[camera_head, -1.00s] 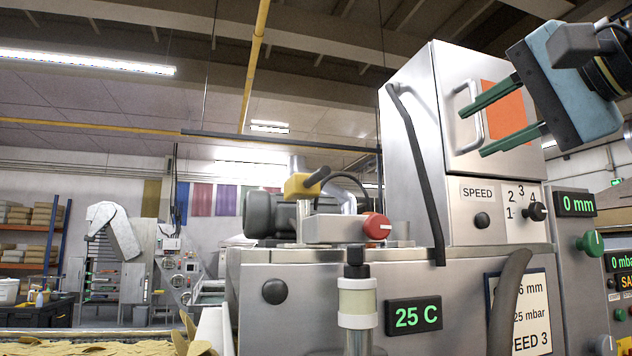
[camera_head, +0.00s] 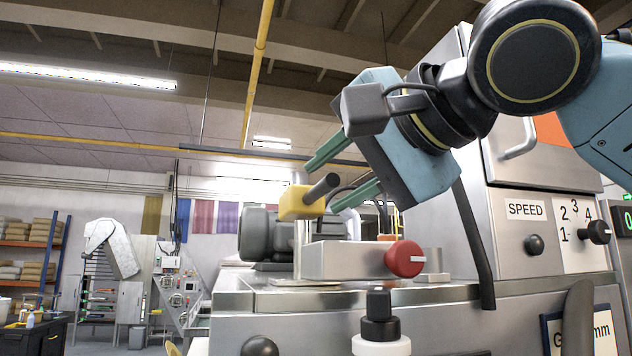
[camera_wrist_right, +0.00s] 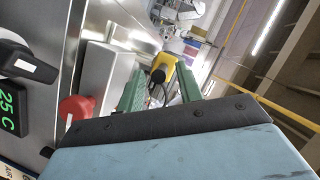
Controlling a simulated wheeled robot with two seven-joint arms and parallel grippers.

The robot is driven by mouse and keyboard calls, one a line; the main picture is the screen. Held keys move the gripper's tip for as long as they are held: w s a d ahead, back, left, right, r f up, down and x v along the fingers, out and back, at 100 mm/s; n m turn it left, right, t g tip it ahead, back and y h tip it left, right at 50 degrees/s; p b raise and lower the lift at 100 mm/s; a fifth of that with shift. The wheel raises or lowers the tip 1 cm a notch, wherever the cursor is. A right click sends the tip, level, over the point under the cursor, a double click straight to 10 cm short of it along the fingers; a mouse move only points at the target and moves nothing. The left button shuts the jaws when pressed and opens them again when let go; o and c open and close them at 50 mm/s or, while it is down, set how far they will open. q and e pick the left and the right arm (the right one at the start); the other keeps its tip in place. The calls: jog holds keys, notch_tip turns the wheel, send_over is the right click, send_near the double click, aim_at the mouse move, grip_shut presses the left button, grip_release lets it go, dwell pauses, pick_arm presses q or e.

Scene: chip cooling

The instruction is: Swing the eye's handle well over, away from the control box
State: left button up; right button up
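The eye is a yellow head (camera_head: 297,204) on a short metal post, with a dark rod handle (camera_head: 323,186) slanting up to the right. Beside it is the control box (camera_head: 340,261), a grey block with a red knob (camera_head: 404,259). My right gripper (camera_head: 320,187) is open, its green fingers pointing left at the eye from the upper right. In the right wrist view the yellow head (camera_wrist_right: 168,66) and the handle's round dark end (camera_wrist_right: 158,75) appear between the open fingers (camera_wrist_right: 161,70). I cannot tell whether a finger touches it. My left gripper is not in view.
The steel machine top (camera_head: 260,297) carries a grey motor (camera_head: 262,233) behind the eye. A tall cabinet with a speed dial (camera_head: 598,232) and a black curved bar (camera_head: 474,250) stands to the right. A black-capped fitting (camera_head: 379,318) rises in front. Space left of the eye is free.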

aim_at(315, 193)
jog(key=x, duration=0.3)
jog(key=shift+w+a+p, duration=0.1)
jog(key=shift+w+p, duration=0.15)
jog(key=shift+p, duration=0.05)
jog(key=shift+w+a+f, duration=0.1)
jog(key=shift+w+a, duration=0.1)
jog(key=shift+c, duration=0.5)
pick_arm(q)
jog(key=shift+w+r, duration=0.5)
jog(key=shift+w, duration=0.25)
pick_arm(e)
grip_shut()
